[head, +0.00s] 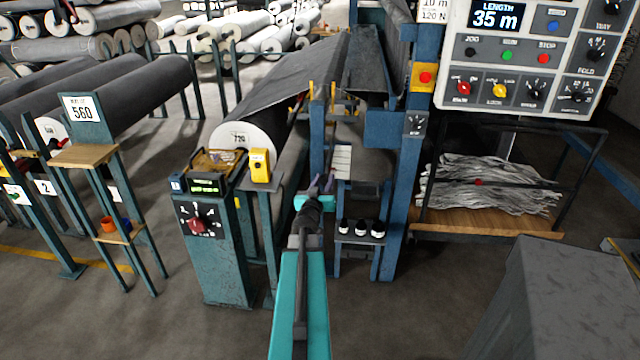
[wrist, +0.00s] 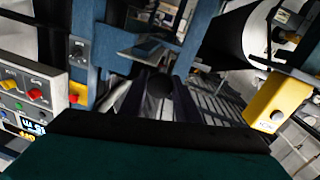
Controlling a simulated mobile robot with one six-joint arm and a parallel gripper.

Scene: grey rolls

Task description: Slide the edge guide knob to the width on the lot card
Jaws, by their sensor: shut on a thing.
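My gripper (head: 322,186) is at the machine's frame in the middle of the head view. In the wrist view its two dark fingers stand on either side of a round black knob (wrist: 159,86), and it is shut on this knob. In the head view the knob is hidden behind the fingers. A pale marked plate (head: 342,161) stands just right of and above the fingers; its marks are too small to read. A white card (head: 82,107) reading 560 stands on a post at the left; its small top line is unreadable.
A yellow box (head: 260,165) and a teal pedestal (head: 213,245) with a red dial stand left of my arm. A control panel (head: 520,55) reads 35 m at the upper right. A grey roll (head: 232,137) marked 720 lies behind. A grey block (head: 555,300) fills the lower right.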

